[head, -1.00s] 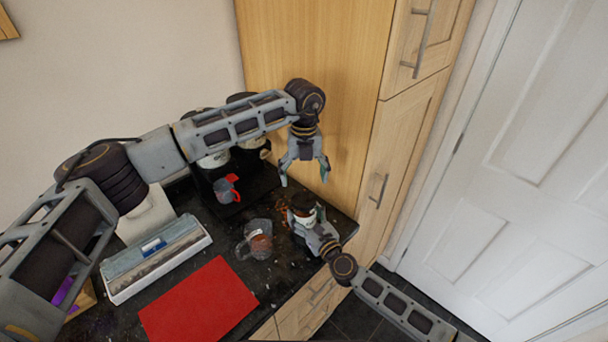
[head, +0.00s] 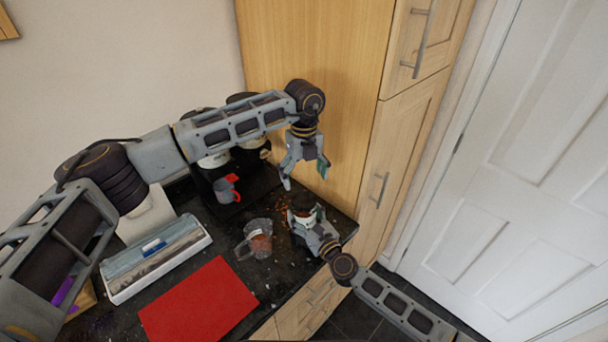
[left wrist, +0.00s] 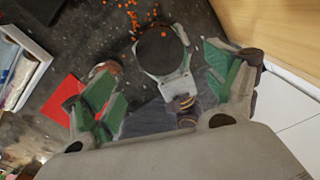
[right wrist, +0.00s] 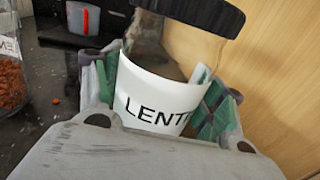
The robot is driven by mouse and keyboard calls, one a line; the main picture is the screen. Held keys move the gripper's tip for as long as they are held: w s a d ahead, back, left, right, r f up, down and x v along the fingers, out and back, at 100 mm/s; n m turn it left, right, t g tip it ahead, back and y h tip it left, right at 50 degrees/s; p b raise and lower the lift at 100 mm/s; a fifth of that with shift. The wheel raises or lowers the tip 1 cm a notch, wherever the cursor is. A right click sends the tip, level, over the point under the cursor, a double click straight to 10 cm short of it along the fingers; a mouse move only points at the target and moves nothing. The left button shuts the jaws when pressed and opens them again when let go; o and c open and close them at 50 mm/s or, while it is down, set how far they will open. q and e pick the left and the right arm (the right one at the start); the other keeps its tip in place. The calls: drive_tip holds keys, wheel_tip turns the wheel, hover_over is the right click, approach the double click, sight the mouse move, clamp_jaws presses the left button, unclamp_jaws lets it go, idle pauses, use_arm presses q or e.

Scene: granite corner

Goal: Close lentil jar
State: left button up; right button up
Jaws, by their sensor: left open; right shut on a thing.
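The lentil jar (right wrist: 158,100) has a white label reading "LENT" with the rest hidden. My right gripper (head: 306,221) is shut around it at the counter's right end. A black lid (right wrist: 195,12) is at the jar's top, with clear jar wall below it in the right wrist view. The lid shows as a dark disc (left wrist: 159,50) from above in the left wrist view. I cannot tell whether it is fully seated. My left gripper (head: 305,176) is open and empty, above the jar, fingers pointing down. In the left wrist view the lid lies beyond and between its fingers.
Orange lentils (left wrist: 134,16) lie scattered on the dark counter. A wooden cabinet (head: 315,45) rises close behind.

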sight(304, 198)
use_arm(q)
drive_tip(key=shift+f, duration=3.95)
drive_tip(key=c, duration=1)
drive_tip(key=shift+c, duration=0.2)
